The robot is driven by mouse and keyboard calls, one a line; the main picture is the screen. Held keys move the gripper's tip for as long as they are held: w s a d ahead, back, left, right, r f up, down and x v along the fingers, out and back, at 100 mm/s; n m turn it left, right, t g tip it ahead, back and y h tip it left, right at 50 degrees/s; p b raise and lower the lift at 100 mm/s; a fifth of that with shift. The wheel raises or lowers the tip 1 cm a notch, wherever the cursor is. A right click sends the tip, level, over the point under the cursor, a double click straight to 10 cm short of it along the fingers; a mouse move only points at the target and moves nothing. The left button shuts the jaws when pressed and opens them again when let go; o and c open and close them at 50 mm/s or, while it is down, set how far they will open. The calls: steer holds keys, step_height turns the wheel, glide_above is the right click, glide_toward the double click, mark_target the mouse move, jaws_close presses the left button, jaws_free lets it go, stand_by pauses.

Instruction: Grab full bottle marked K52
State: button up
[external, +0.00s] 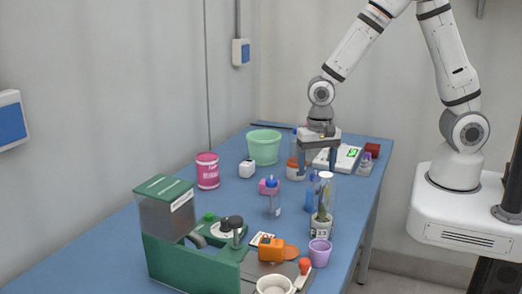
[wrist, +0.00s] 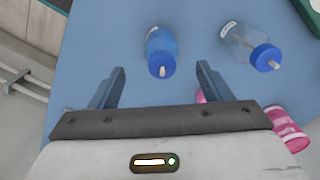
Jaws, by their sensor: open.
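My gripper (external: 317,172) is open and empty above the blue table, its fingers pointing down. In the wrist view the fingertips (wrist: 160,70) are spread apart. A blue-filled bottle (wrist: 158,40) with a blue cap lies between their lines, just beyond the tips; its white label is too small to read. In the external view this blue bottle (external: 309,192) is partly hidden behind a clear tube. A second, clear bottle (wrist: 240,40) with a blue cap looks empty and stands to the right in the wrist view. It also shows in the external view (external: 273,203); its label is unreadable.
A tall clear tube with a plant (external: 323,205) stands close in front of the blue bottle. A pink block (external: 268,186), pink tin (external: 208,171), green tub (external: 264,147), orange-lidded jar (external: 294,172) and white scale (external: 338,158) surround the area. A green machine (external: 185,255) stands nearer.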

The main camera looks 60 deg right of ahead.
steer(key=shift+w+f+p, duration=0.15)
steer(key=shift+f+p, duration=0.75)
steer(key=shift+f, duration=2.9)
steer(key=c, duration=1.1)
steer(key=shift+r, duration=0.1)
steer(key=shift+c, duration=0.2)
